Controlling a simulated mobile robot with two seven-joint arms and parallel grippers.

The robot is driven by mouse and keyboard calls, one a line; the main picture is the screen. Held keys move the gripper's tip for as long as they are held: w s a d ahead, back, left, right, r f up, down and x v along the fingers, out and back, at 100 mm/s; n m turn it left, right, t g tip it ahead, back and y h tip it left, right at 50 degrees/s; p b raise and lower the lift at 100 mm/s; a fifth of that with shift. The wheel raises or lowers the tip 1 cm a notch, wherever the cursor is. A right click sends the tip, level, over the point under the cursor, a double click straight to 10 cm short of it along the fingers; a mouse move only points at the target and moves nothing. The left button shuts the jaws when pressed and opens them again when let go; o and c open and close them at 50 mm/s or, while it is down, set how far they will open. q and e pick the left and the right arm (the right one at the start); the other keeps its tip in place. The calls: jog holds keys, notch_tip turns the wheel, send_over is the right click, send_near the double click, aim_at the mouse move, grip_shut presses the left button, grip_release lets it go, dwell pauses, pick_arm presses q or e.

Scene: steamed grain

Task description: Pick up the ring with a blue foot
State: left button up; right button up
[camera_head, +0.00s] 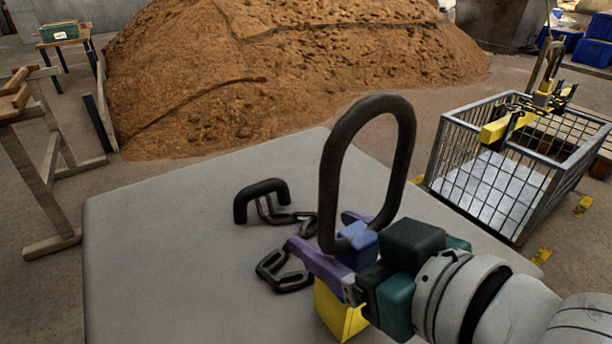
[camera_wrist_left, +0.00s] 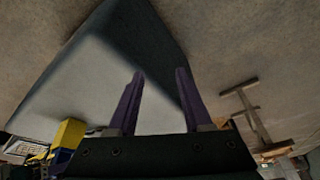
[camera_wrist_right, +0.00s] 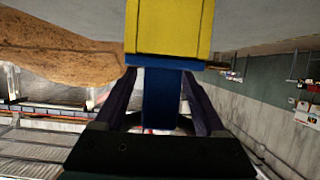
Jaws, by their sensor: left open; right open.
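A tall dark oval ring (camera_head: 329,180) stands upright with a blue foot (camera_head: 363,246) at its base. A yellow block (camera_head: 341,314) is beneath it on the grey table. My right gripper (camera_head: 326,232) is open, one purple finger on each side of the foot. The right wrist view shows the blue foot (camera_wrist_right: 161,95) between the fingers, with the yellow block (camera_wrist_right: 168,30) beyond; I cannot tell if the fingers touch it. My left gripper (camera_wrist_left: 161,74) is open and empty in the left wrist view, outside the head view. A yellow block with blue beside it (camera_wrist_left: 69,133) shows there too.
Several dark handle-like pieces lie on the table (camera_head: 160,250) left of the ring, including an arched one (camera_head: 262,194) and a flat loop (camera_head: 283,273). The table's left part is clear. A wire crate (camera_head: 505,185) stands right; a brown grain heap (camera_head: 290,70) lies behind.

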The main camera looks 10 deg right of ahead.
jog(key=shift+s, duration=0.1)
jog(key=shift+c, duration=0.7)
grip_shut()
dwell(0.6)
jog(key=shift+r, duration=0.2)
